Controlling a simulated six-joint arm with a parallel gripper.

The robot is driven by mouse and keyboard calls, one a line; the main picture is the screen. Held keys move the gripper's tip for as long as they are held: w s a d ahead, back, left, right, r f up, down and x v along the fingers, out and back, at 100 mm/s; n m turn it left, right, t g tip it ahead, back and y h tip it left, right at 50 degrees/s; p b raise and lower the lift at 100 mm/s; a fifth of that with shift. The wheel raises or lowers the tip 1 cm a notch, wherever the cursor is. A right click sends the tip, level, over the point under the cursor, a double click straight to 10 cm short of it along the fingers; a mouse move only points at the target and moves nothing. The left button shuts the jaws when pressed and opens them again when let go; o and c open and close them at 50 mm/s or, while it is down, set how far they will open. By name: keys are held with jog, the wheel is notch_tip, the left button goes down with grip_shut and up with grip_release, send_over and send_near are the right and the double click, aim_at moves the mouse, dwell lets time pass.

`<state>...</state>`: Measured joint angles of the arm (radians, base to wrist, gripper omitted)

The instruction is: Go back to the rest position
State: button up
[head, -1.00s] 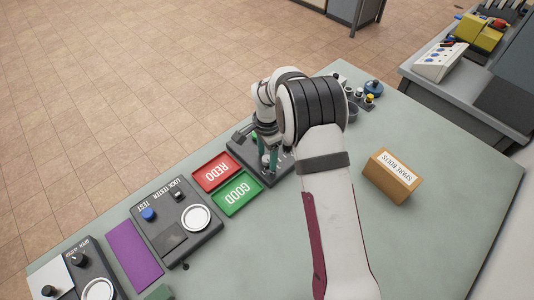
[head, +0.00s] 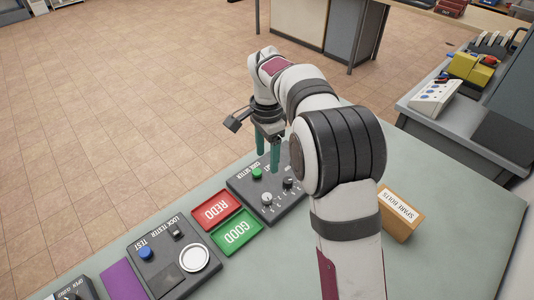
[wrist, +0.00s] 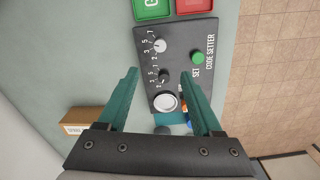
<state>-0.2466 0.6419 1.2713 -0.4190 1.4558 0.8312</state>
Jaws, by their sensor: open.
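My gripper (head: 268,147) is open, its two green fingers apart with nothing between them. It hangs above the dark code setter box (head: 272,205) near the table's far edge. In the wrist view the open gripper (wrist: 160,82) points down over the code setter (wrist: 180,70), which shows a green SET button (wrist: 198,57), numbered dials and a round silver part (wrist: 165,102). My arm hides part of the table to the right of the code setter in the head view.
Beside the code setter lie a red REDO tray (head: 215,211) and a green GOOD tray (head: 237,232). The lock tester (head: 178,255) and a purple mat (head: 122,281) are further left. A spare bolts box (head: 400,212) stands right of my arm. Tiled floor lies beyond the table.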

jog(key=s+d+r+n, duration=0.1)
jog(key=s+d+r, duration=0.2)
jog(key=s, duration=0.4)
jog(key=s+d+r+n, duration=0.1)
jog(key=s+d+r, duration=0.25)
jog(key=s, duration=0.35)
jog(key=s+d+f+n+y, duration=0.1)
jog(key=s+f+n, duration=0.1)
jog(key=s, duration=0.7)
jog(key=s+f+n, duration=0.1)
jog(key=s+f, duration=0.1)
jog(key=s, duration=0.8)
jog(key=shift+s+d+n+y, duration=0.25)
jog(key=shift+d+n+y, duration=0.15)
jog(key=shift+r, duration=0.1)
